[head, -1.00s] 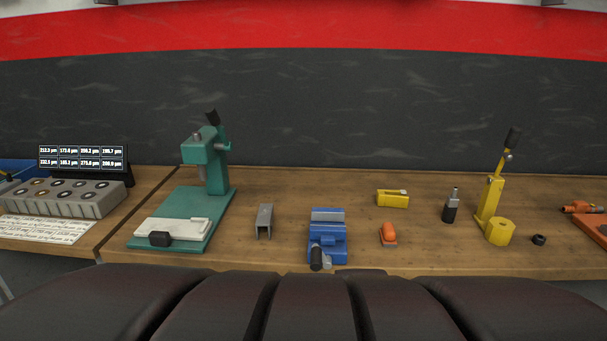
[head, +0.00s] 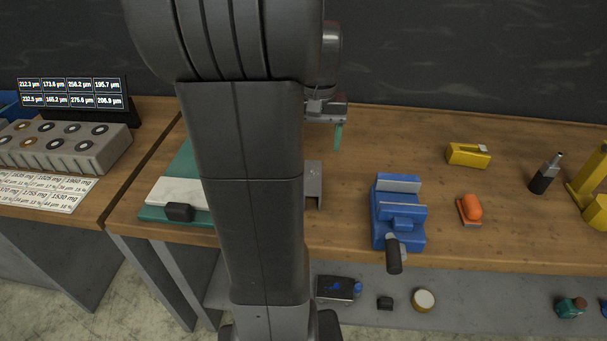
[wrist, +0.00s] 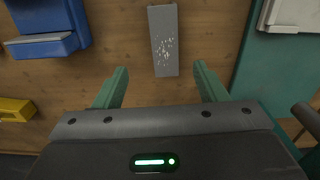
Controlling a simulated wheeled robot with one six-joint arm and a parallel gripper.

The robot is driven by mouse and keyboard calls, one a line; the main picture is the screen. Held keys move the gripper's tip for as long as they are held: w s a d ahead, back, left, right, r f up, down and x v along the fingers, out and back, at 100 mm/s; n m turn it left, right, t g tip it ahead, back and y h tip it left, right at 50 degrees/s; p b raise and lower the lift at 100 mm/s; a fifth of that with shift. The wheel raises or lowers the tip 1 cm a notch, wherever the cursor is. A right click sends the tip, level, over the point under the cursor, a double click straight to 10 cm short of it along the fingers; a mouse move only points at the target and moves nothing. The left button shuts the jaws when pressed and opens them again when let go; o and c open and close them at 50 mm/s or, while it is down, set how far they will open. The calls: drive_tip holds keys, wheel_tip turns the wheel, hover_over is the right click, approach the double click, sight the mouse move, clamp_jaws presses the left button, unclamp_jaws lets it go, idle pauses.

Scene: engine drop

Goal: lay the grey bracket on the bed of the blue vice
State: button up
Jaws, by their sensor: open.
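The grey bracket (head: 313,183) lies on the wooden bench, mostly hidden behind my arm in the head view. In the wrist view the bracket (wrist: 163,42) shows whole in length up to the top edge, between and beyond my fingertips, not touched by them. My gripper (wrist: 160,82) is open and empty, with green fingers on both sides of the bracket's line. In the head view one green finger of my gripper (head: 338,137) shows above the bench behind the bracket. The blue vice (head: 398,215) stands to the right of the bracket, its bed clear. It also shows in the wrist view (wrist: 45,25).
An orange object (head: 469,208) and a yellow object (head: 468,155) lie right of the vice. Bench between bracket and vice is clear. A lower shelf (head: 460,295) holds small items.

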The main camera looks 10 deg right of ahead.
hover_over(316, 178)
wheel_tip(316, 178, down, 6)
drive_tip(key=shift+f, duration=0.15)
drive_tip(key=f, duration=0.4)
drive_tip(key=shift+w+a+f, duration=0.15)
drive_tip(key=shift+w+a, duration=0.2)
drive_tip(key=shift+f, duration=0.5)
drive_tip(key=c, duration=1.4)
drive_tip(key=shift+r, duration=0.15)
